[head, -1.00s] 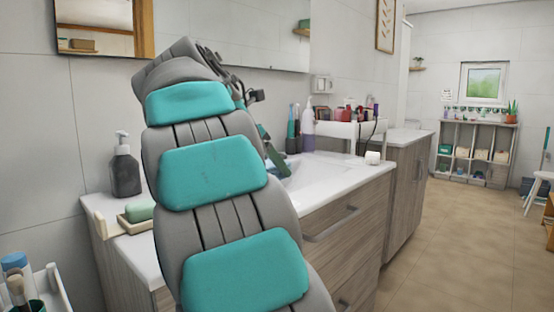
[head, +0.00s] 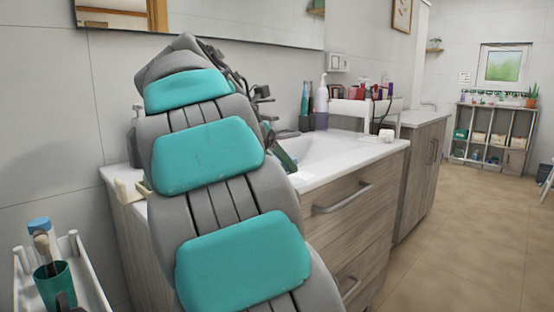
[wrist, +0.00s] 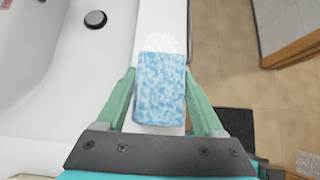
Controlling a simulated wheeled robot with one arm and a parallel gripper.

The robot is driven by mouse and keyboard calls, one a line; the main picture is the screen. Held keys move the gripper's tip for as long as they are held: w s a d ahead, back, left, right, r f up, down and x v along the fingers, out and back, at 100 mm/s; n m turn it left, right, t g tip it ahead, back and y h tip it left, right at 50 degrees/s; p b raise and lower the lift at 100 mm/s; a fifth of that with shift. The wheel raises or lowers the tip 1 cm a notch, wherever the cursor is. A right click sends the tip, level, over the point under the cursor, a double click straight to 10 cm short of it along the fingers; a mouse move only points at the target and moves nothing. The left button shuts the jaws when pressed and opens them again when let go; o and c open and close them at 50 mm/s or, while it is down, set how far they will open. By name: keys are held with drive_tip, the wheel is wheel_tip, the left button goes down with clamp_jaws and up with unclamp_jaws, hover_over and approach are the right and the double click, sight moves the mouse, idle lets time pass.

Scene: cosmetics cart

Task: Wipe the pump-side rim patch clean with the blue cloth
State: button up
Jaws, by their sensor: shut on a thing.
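My gripper (wrist: 160,76) is shut on the blue cloth (wrist: 160,100), a mottled blue-and-white pad between its two green fingers in the wrist view. The cloth lies over the white basin rim (wrist: 150,12), though I cannot tell whether it presses on it. A whitish, foamy rim patch (wrist: 165,43) shows just beyond the cloth's far edge, and any part under the cloth is hidden. In the head view my arm covers most of the gripper; one green finger (head: 284,159) shows near the basin. The cloth is hard to make out there.
A purple pump bottle (head: 321,108) stands at the back of the counter, with a dark bottle beside it. A small white jar (head: 386,135) sits near the right rim. A white caddy with a green cup (head: 54,284) is at lower left. Floor is open at right.

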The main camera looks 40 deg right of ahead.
drive_tip(key=shift+f+b, duration=0.3)
drive_tip(key=shift+f, duration=0.3)
drive_tip(key=shift+d+r+p, duration=0.35)
drive_tip(key=shift+d+p, duration=0.25)
drive_tip(key=shift+p, duration=0.25)
drive_tip(key=shift+d+p, duration=0.6)
drive_tip(key=shift+p, duration=0.05)
drive_tip(key=shift+w+d+f, duration=0.1)
drive_tip(key=shift+w+d, duration=0.05)
drive_tip(key=shift+d, duration=1.05)
drive_tip(key=shift+w+d+f, duration=0.1)
drive_tip(key=shift+w+d, duration=0.05)
drive_tip(key=shift+d, duration=1.05)
drive_tip(key=shift+w+d, duration=0.15)
drive_tip(key=shift+d, duration=1.05)
drive_tip(key=shift+f, duration=0.85)
drive_tip(key=shift+a, duration=0.1)
